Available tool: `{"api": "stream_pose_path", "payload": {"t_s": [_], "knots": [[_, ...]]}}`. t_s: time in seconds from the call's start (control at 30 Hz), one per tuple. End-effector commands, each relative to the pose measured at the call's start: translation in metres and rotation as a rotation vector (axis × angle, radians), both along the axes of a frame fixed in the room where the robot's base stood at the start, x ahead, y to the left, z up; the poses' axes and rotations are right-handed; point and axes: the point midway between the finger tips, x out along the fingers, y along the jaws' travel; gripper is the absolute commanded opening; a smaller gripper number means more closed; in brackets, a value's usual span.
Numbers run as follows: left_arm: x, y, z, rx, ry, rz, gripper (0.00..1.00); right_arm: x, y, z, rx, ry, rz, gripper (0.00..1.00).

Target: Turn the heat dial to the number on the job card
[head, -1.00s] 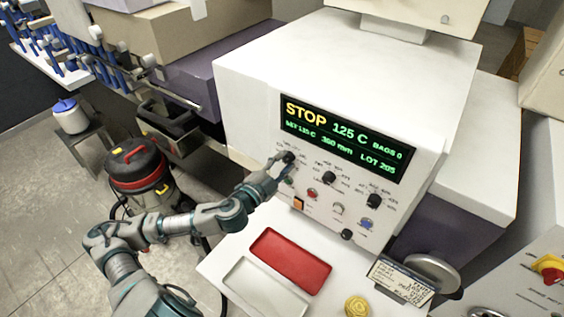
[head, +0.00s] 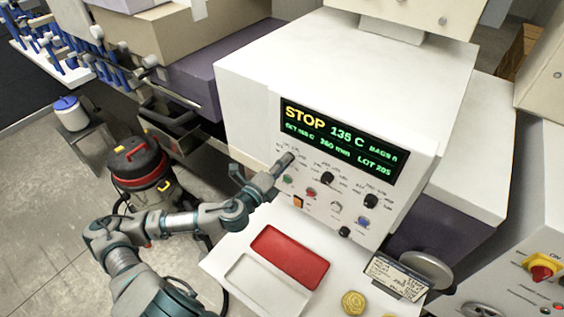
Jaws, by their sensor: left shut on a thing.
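The control panel (head: 300,200) is on the front of a white machine. Its display (head: 344,140) reads STOP, 135 C, 360 mm and LOT 205; the small set value is blurred. My left gripper (head: 284,164) is at the leftmost dial, under the left end of the display, and is shut on it. The gripper hides most of that dial and part of its scale. The job card (head: 400,276) stands at the right of the front shelf, its print too small to read. My right gripper is not in view.
Two more black dials (head: 327,178) and (head: 371,201) sit right of my gripper. Several coloured buttons are below them. A red tray (head: 289,257), a pale tray and a yellow round piece (head: 354,302) lie on the shelf. A vacuum cleaner (head: 137,165) stands at left.

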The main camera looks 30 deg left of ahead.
Motion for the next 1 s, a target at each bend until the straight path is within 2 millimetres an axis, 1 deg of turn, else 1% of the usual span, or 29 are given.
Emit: {"api": "stream_pose_path", "payload": {"t_s": [0.2,0.4,0.6,0.97,1.0], "knots": [[0.0007,0.0015,0.0000,0.131,-0.008,0.004,0.00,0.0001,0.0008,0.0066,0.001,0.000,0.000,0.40],[0.0007,0.0016,-0.0008,0.201,-0.014,0.004,0.00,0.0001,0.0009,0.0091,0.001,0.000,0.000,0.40],[0.0007,0.0016,-0.0014,0.230,-0.015,0.005,0.00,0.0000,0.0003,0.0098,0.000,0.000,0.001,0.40],[0.0005,0.0014,-0.0025,0.233,-0.014,0.004,0.00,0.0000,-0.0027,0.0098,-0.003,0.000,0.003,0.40],[0.0005,0.0014,-0.0026,0.233,-0.014,0.004,0.37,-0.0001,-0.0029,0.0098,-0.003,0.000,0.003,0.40]]}}
